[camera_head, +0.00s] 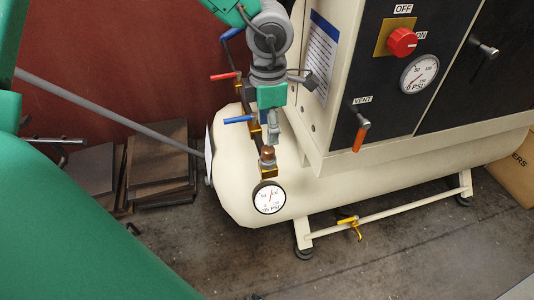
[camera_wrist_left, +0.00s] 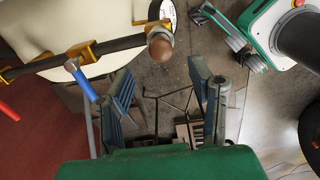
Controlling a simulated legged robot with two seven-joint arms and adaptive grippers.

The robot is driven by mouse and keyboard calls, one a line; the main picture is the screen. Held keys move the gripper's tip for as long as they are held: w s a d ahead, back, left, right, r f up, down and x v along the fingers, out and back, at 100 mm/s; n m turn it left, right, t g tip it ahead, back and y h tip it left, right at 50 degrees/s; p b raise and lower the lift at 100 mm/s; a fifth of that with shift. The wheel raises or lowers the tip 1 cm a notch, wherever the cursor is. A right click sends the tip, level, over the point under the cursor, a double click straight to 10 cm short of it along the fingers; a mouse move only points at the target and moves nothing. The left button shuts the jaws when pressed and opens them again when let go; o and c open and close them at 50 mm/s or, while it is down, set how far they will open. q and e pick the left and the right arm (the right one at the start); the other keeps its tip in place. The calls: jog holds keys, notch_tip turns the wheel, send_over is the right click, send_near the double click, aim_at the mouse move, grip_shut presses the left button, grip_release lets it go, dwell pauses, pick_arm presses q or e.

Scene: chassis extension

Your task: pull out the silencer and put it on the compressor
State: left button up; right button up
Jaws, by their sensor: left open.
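The silencer, a copper-brown rounded plug (camera_head: 267,153), sits on a brass fitting at the end of the dark pipe above the compressor tank's left end. It also shows in the left wrist view (camera_wrist_left: 160,48). The compressor is a cream tank (camera_head: 330,197) with a cream and black cabinet (camera_head: 345,80) on top. My left gripper (camera_head: 272,132) is open and empty, close to the pipe end. In the left wrist view its fingers (camera_wrist_left: 170,78) are spread, with the silencer near the fingertips and not visibly gripped. My right gripper is not in view.
A blue valve lever (camera_head: 238,120) and a red one (camera_head: 224,76) stick out from the pipe beside my gripper. A pressure gauge (camera_head: 269,197) is just below the silencer. Brown panels (camera_head: 160,160) lean at the left. The floor in front is clear.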

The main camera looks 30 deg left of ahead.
aim_at(268, 148)
pick_arm(q)
jog(key=shift+f+b, duration=2.65)
jog(key=shift+b, duration=0.6)
notch_tip(268, 148, down, 3)
jog(key=shift+r, duration=0.2)
jog(key=shift+f, duration=0.55)
jog(key=shift+p, duration=0.45)
jog(key=shift+p, duration=0.6)
